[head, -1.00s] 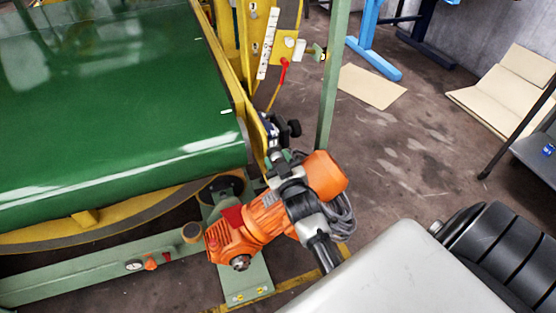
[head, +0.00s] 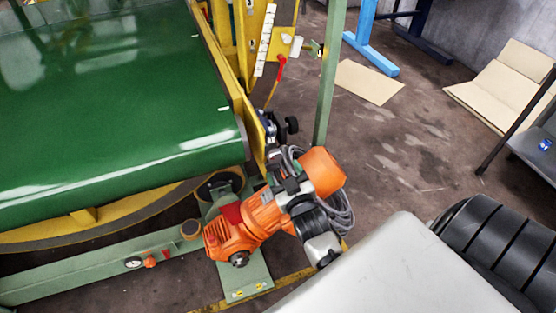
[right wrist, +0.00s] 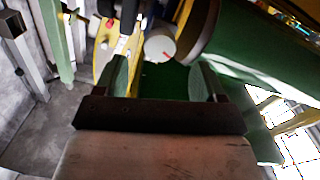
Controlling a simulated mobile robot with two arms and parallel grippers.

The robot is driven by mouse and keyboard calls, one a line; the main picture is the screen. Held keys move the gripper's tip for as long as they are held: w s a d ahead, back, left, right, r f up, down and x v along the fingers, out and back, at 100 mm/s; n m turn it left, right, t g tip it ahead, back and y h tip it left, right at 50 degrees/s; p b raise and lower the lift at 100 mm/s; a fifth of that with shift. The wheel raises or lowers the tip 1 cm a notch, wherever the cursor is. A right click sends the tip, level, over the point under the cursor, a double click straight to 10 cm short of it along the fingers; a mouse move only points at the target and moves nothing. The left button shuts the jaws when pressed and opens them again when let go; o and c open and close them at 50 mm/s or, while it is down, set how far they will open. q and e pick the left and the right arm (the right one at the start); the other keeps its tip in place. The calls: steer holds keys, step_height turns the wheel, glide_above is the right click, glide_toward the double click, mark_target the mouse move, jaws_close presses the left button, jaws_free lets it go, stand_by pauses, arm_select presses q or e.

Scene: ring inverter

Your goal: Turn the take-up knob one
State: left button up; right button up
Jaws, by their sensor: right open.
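A pale round knob face with a red line (right wrist: 160,45) shows in the right wrist view, and I take it for the take-up knob. I cannot pick it out surely in the head view. My right gripper (right wrist: 163,66) is open, with a finger to each side below the knob in the picture. Nothing is seen between the fingers, and the knob appears beyond their tips, apart from them. In the head view the right gripper (head: 291,180) is over the orange motor, beside the belt's corner, and its fingertips are hard to make out. My left gripper is in neither view.
A green conveyor belt (head: 120,100) fills the left, edged by a yellow frame. A green post (head: 331,75) stands behind. The orange motor (head: 240,230) and its cable are close to my arm.

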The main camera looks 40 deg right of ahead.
steer(key=v, duration=0.4)
steer(key=shift+s, duration=0.35)
steer(key=s+a+f+n+g+y+p, duration=0.1)
steer(key=s+a+f+g+y+p, duration=0.2)
steer(key=f, duration=0.8)
steer(key=s+a+f+g+y+p, duration=0.1)
steer(key=s+a+f+g+p, duration=0.35)
steer(key=f, duration=0.75)
steer(key=s+f+g+p, duration=0.1)
steer(key=s+f+g, duration=0.3)
steer(key=s, duration=0.9)
steer(key=s+d+f+n+g+p, duration=0.1)
steer(key=s+f+g, duration=0.4)
steer(key=s, duration=0.8)
steer(key=shift+s+f, duration=0.3)
steer(key=shift+f, duration=0.55)
